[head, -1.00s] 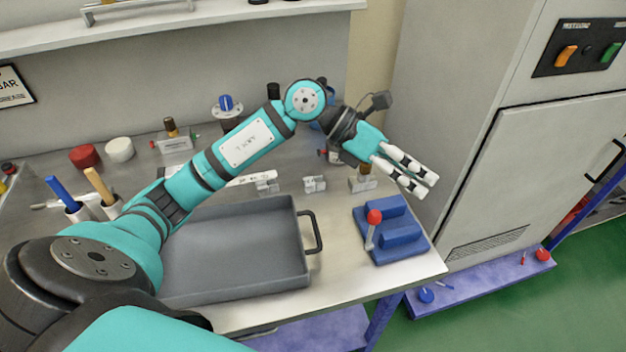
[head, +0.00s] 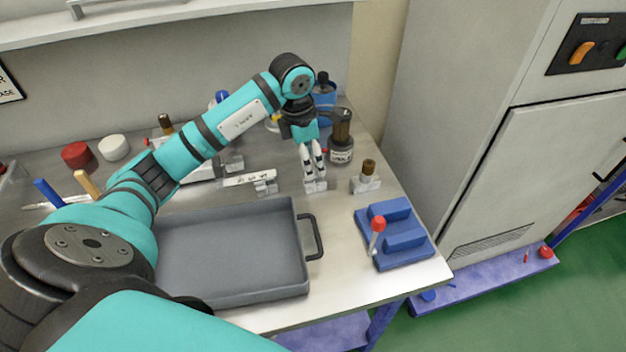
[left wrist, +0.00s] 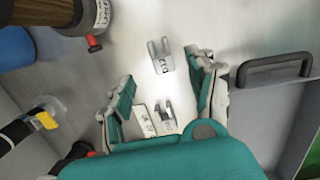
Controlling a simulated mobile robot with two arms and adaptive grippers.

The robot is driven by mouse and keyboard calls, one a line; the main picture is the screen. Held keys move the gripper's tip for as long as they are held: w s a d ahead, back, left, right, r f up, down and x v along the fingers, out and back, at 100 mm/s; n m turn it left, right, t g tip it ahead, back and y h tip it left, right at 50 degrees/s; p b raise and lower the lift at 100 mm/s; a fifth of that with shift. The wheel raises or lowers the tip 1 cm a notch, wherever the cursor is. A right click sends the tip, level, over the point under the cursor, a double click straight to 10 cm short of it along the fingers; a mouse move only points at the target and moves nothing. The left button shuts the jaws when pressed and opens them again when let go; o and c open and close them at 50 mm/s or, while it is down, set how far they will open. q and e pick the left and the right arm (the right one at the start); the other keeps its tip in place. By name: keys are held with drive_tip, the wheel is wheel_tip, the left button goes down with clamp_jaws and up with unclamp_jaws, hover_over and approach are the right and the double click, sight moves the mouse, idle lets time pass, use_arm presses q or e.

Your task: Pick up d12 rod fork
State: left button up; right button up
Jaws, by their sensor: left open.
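The d12 rod fork (head: 315,187) is a small light grey metal fork standing on the bench behind the tray. In the left wrist view the fork (left wrist: 160,56) shows its two prongs and a label that seems to read D12. My left gripper (head: 313,172) points down right above it, with its fingertips close to the fork. In the left wrist view my left gripper (left wrist: 160,78) has its fingers spread wide, with the fork just beyond the gap between them. Whether the fingers touch it cannot be told. My right gripper is out of view.
A second similar fork (head: 266,187) stands left of it, also seen in the left wrist view (left wrist: 165,112). A brown-topped fitting (head: 367,178) stands to the right. The grey tray (head: 235,297), blue block (head: 413,258) and dark bottle (head: 341,150) are nearby.

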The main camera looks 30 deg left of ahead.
sight(314, 181)
use_arm(q)
wheel_tip(314, 181, down, 2)
drive_tip(key=shift+w+d+f, duration=0.1)
drive_tip(key=shift+d+f, duration=0.05)
drive_tip(key=shift+f, duration=0.05)
drive_tip(key=shift+f+p, duration=0.25)
drive_tip(key=shift+p, duration=0.3)
drive_tip(key=f, duration=0.2)
drive_tip(key=f+p, duration=0.1)
drive_tip(key=shift+w+d+f+p, duration=0.15)
drive_tip(key=shift+d+f+p, duration=0.05)
drive_tip(key=shift+f+p, duration=0.15)
drive_tip(key=shift+f, duration=0.45)
clamp_jaws()
